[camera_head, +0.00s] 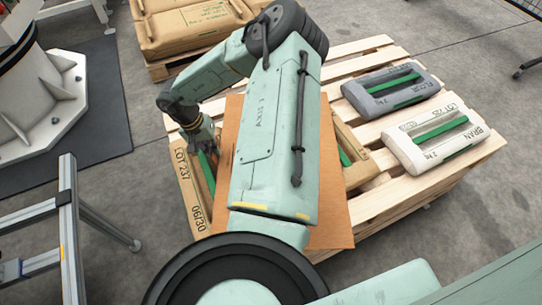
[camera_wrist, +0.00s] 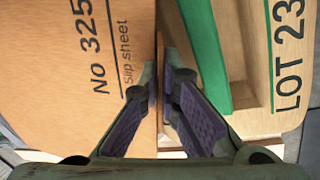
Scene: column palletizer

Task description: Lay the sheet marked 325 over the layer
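The sheet marked 325 (camera_wrist: 70,75), an orange-brown board, fills the left of the wrist view, with "NO 325 Slip sheet" readable. In the head view the sheet (camera_head: 334,225) lies across the layer at a slant, its middle hidden by my arm. My gripper (camera_wrist: 162,88) has one finger on each side of the sheet's edge and appears shut on it. In the head view my gripper (camera_head: 208,145) is at the sheet's left side, above a tan pack marked LOT 237 (camera_head: 188,188). Another tan pack (camera_head: 352,160) shows partly at the sheet's right.
A grey pack (camera_head: 366,105) and a white pack marked BRAN (camera_head: 407,154) lie on the right of the wooden pallet (camera_head: 385,205), uncovered. More tan sacks (camera_head: 180,28) stand behind on another pallet. A metal frame (camera_head: 68,225) stands at the left.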

